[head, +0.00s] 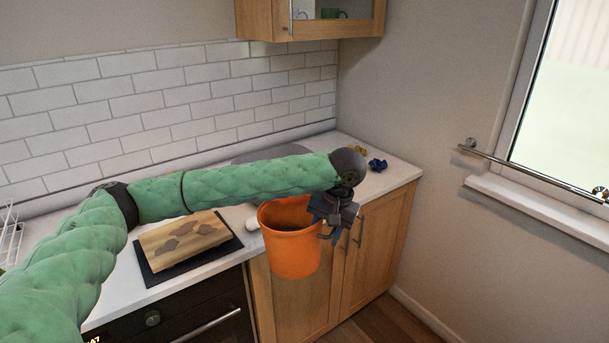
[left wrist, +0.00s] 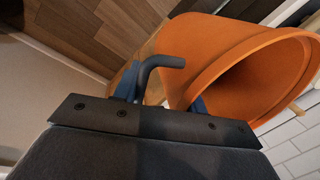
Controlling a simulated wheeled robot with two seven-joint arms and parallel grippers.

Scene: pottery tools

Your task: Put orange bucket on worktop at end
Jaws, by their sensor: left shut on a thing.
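The orange bucket (head: 290,252) hangs roughly upright, mouth up, in front of the wooden cabinet doors, with its rim near the height of the worktop's front edge. My left gripper (head: 332,214) is at the right side of its rim and shut on it. In the left wrist view the bucket (left wrist: 215,45) appears tilted beside the blue fingers (left wrist: 160,95); the exact contact is partly hidden. The white worktop (head: 397,178) runs along the tiled wall and ends at the right wall. My green left arm covers part of it. My right gripper is not in view.
A wooden board (head: 180,243) lies on a dark mat at the worktop's left. A blue item (head: 377,165) and a yellow item (head: 357,151) lie near the far right corner. A wall cabinet (head: 340,27) hangs above. Some bare worktop shows at the right end.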

